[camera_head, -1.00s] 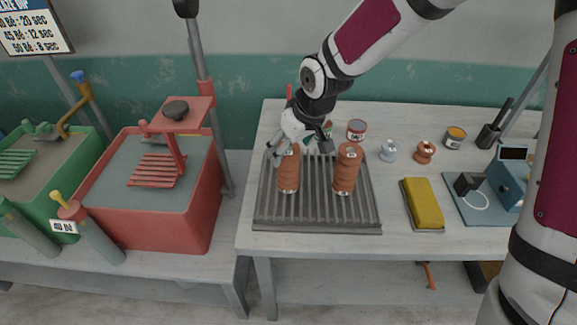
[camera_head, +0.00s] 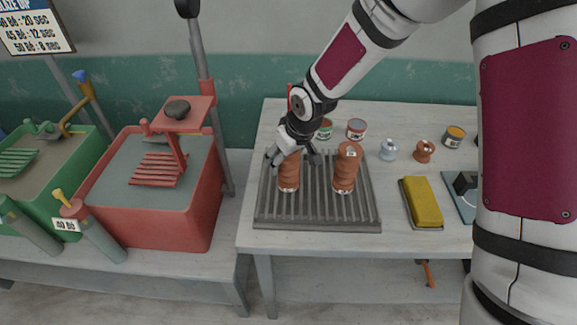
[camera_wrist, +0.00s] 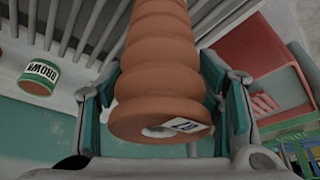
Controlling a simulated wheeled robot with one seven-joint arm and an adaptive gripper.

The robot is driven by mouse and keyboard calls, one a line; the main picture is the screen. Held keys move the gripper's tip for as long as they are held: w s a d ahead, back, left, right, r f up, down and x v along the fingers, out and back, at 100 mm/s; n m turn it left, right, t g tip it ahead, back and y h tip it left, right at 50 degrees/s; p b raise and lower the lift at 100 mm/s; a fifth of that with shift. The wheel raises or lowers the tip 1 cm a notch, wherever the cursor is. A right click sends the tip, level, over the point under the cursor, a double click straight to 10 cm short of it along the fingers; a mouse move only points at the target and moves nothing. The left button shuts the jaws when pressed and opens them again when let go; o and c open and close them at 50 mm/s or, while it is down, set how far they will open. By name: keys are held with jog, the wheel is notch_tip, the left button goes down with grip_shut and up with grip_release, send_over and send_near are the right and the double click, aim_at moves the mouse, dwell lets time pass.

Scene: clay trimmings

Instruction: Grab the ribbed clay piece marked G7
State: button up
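Two ribbed, reddish-brown clay pieces stand upright on the grey slatted rack: a left ribbed piece (camera_head: 289,173) and a right ribbed piece (camera_head: 346,168). My gripper (camera_head: 293,159) is over the top of the left piece, with its fingers spread to either side. In the wrist view this ribbed piece (camera_wrist: 158,75) lies between the teal-padded fingers, which look open around it. Its end has a hole and a small white tag (camera_wrist: 187,126) that I cannot read. The right piece's tag is also too small to read.
The slatted rack (camera_head: 318,226) sits on the white table. Behind it are small cans, including one labelled BROWN (camera_wrist: 38,78). A red tub (camera_head: 170,230) is left.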

grip_shut()
jog(key=shift+r, duration=0.15)
